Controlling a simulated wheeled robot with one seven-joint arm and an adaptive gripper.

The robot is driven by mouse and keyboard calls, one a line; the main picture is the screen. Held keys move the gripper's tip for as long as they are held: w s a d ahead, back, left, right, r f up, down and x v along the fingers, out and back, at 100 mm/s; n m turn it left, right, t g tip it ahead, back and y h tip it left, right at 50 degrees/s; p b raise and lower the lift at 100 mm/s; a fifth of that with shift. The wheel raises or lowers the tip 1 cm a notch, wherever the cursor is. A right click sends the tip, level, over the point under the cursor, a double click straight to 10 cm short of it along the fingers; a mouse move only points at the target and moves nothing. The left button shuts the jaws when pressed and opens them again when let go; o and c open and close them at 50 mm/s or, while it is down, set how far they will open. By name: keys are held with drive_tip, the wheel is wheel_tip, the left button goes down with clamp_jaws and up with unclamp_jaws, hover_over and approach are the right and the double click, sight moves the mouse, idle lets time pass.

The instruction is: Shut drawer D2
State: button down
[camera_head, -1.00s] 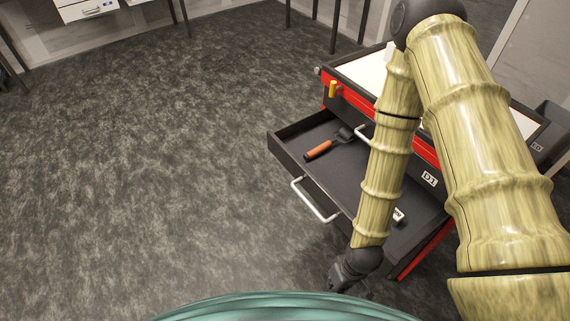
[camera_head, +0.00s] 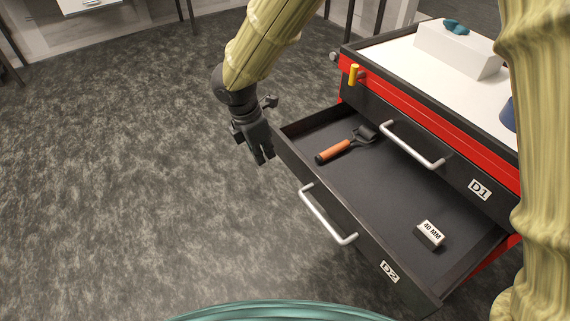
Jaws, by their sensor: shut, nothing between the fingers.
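Drawer D2 (camera_head: 372,242) is pulled well out of the red and black cabinet (camera_head: 432,121). Its front carries a white bar handle (camera_head: 328,215) and a D2 label (camera_head: 389,271). Inside the drawer lie an orange-handled tool (camera_head: 346,145) and a small white-topped block marked 40 MM (camera_head: 430,233). My gripper (camera_head: 262,155) is shut and empty, pointing down just left of the drawer's far front corner. It appears apart from the drawer front and the handle.
Drawer D1 (camera_head: 465,184), above D2, is shut and has its own bar handle (camera_head: 412,145). A yellow knob (camera_head: 353,74) stands out at the cabinet's upper left. A white box (camera_head: 459,50) with a teal item sits on top. Floor to the left is clear.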

sight(289, 162)
drive_tip(key=w+d+f, duration=0.4)
drive_tip(key=d+f, duration=0.1)
drive_tip(key=f, duration=0.4)
drive_tip(key=shift+w+b, duration=0.2)
drive_tip(key=shift+b, duration=0.25)
idle(0.3)
drive_tip(key=shift+w+d+r+p, duration=0.15)
drive_tip(key=shift+w+d+p, duration=0.3)
drive_tip(key=shift+d, duration=0.1)
drive_tip(key=w+d+p, duration=0.3)
drive_tip(key=w+d, duration=0.1)
drive_tip(key=d, duration=0.2)
drive_tip(key=w+d+p, duration=0.3)
drive_tip(key=w+d, duration=0.1)
drive_tip(key=d, duration=0.2)
drive_tip(key=w+d+p, duration=0.3)
drive_tip(key=w+d, duration=0.2)
drive_tip(key=shift+d, duration=0.4)
